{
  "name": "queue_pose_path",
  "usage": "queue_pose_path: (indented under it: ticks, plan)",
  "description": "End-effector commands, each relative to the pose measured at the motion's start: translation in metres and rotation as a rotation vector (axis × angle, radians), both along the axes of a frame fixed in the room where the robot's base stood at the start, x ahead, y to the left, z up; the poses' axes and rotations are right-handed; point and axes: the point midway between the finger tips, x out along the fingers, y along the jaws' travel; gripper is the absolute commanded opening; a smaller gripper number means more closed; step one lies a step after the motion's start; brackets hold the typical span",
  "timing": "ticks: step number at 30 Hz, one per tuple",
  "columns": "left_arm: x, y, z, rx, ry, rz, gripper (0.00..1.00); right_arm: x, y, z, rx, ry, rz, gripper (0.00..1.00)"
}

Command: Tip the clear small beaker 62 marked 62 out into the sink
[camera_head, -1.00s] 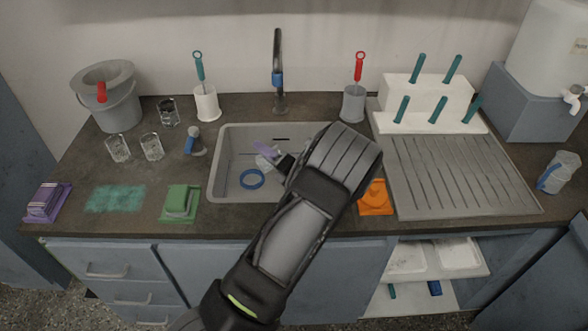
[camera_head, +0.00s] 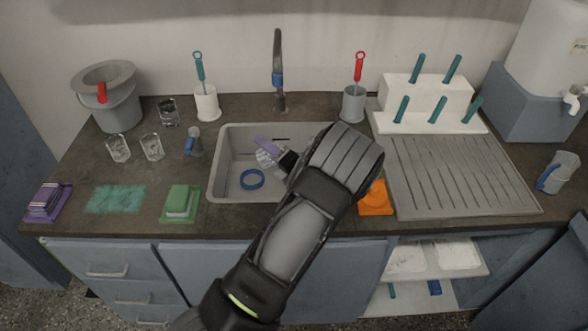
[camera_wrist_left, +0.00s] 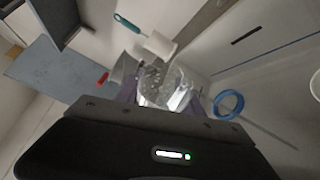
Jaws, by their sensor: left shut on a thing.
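My left gripper (camera_head: 270,150) is over the sink (camera_head: 216,187), its arm coming in from the bottom of the head view. It is shut on a clear beaker (camera_head: 265,161), which is tilted above the basin. In the left wrist view the clear beaker (camera_wrist_left: 166,86) sits between the purple finger pads. I cannot read a number on it, and the arm hides part of it and the right of the sink. I cannot tell whether liquid is in it. My right gripper is not in view.
A blue ring (camera_head: 252,179) lies in the sink. A tap (camera_head: 278,75) stands behind it. Clear glasses (camera_head: 151,147) and a grey bucket (camera_head: 112,105) stand left. A green sponge holder (camera_head: 180,203) and an orange item (camera_head: 375,197) flank the sink's front. A drainboard (camera_head: 455,175) lies right.

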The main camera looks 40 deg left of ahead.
Motion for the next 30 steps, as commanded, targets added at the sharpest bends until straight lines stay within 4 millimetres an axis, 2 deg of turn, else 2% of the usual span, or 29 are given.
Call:
queue_pose_path:
  ticks: [30]
  plan:
    - [0.0083,-0.0062,0.0064,0.069,0.088,0.0,0.0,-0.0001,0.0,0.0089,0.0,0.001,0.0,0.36]
